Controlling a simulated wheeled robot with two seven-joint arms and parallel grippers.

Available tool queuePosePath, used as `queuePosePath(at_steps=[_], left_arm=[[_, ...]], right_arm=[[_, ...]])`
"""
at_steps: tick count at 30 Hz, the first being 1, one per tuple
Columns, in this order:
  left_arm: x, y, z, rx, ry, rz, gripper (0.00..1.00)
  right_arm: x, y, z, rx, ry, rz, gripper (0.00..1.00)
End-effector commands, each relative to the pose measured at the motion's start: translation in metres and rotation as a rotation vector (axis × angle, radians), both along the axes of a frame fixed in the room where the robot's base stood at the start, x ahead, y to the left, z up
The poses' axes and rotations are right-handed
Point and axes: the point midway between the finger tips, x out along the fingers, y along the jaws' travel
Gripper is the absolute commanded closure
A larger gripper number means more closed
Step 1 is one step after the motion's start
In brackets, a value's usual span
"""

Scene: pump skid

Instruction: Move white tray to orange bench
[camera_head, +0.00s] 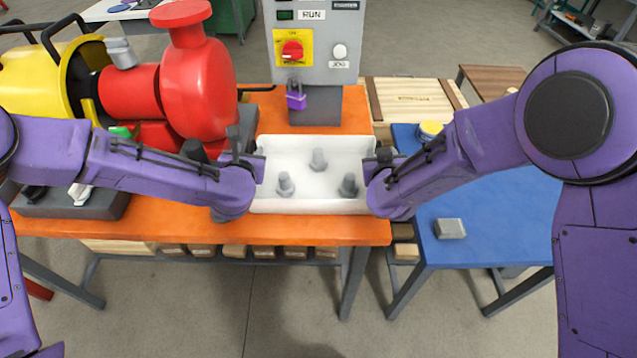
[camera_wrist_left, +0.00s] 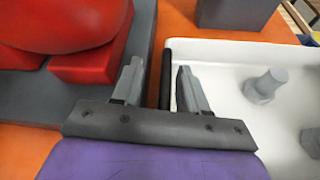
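The white tray (camera_head: 310,206) sits level on the right part of the orange bench (camera_head: 300,231), with three grey bolts inside. My left gripper (camera_head: 244,160) is at the tray's left end. In the left wrist view its fingers (camera_wrist_left: 158,68) are spread, with the tray's dark-edged left wall (camera_wrist_left: 167,75) between them. One finger is inside the tray (camera_wrist_left: 228,85) and one outside, with a gap showing beside the wall. My right gripper (camera_head: 380,160) is at the tray's right end. Its fingertips are small and partly hidden by its wrist, so its grip is unclear.
A red and yellow pump (camera_head: 200,85) stands left of the tray. A grey control panel (camera_head: 315,50) with a purple padlock (camera_head: 296,98) stands behind it. A blue table (camera_head: 490,225) on the right holds a grey block (camera_head: 450,229). Bench front is a narrow clear strip.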

Motion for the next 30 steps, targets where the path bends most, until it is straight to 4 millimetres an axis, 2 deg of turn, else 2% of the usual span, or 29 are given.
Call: queuePosePath(at_steps=[7, 10, 14, 21, 25, 30], left_arm=[[0.000, -0.004, 0.002, 0.000, 0.000, -0.008, 0.58], [-0.007, -0.005, 0.005, -0.001, -0.001, -0.010, 0.58], [-0.031, -0.006, 0.015, -0.002, 0.000, -0.010, 0.58], [-0.086, -0.010, 0.037, -0.002, 0.001, -0.009, 0.58], [-0.103, -0.010, 0.043, -0.001, 0.001, -0.007, 0.58], [-0.110, -0.011, 0.045, 0.000, 0.002, -0.006, 0.58]], right_arm=[[-0.001, 0.000, 0.001, 0.001, 0.000, 0.001, 0.58], [-0.001, 0.000, 0.002, 0.001, -0.001, 0.001, 0.58], [-0.001, 0.000, 0.001, 0.002, -0.001, 0.002, 0.58], [-0.001, 0.001, 0.001, 0.002, -0.001, 0.002, 0.58], [-0.001, 0.001, 0.001, 0.002, -0.001, 0.003, 0.58], [-0.010, 0.002, 0.006, 0.001, -0.001, 0.003, 0.58]])
